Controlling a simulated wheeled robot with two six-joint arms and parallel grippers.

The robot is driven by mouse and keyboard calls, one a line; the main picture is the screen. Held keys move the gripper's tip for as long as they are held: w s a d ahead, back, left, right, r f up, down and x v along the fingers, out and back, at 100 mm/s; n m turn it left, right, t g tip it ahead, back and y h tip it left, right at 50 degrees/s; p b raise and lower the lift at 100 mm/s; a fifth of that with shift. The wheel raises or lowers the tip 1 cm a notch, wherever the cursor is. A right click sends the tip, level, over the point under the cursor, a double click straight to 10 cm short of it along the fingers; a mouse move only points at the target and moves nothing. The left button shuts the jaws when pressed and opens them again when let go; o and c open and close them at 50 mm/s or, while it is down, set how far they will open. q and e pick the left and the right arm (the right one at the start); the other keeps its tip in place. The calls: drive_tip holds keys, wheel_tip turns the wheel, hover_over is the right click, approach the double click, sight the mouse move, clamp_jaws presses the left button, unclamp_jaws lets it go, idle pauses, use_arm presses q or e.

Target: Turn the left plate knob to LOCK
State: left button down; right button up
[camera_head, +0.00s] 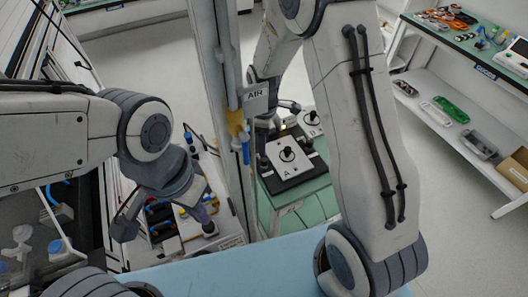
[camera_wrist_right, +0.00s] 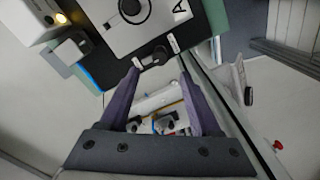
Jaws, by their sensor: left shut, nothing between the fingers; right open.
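A white plate marked A (camera_head: 290,168) lies on a dark base on the green stand, with a round black dial on top. In the right wrist view the plate (camera_wrist_right: 178,20) fills the top. A small black knob (camera_wrist_right: 156,56) sits at its near edge between two small white labels, whose text I cannot read. My right gripper (camera_wrist_right: 160,68) is open, its purple fingers pointing at this knob, one on either side; I cannot tell whether they touch it. My left gripper (camera_head: 207,226) is shut and empty, low at the left, away from the plate.
A post with an AIR sign (camera_head: 256,95) rises beside the stand. A light-blue surface (camera_head: 240,268) lies in front. Bins and tools lie below my left arm. A shelf (camera_head: 455,130) stands at the right, beyond open floor.

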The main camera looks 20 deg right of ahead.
sight(262, 159)
wheel_tip(262, 159, down, 7)
drive_tip(key=shift+f+p, duration=0.1)
drive_tip(key=shift+p, duration=0.35)
clamp_jaws()
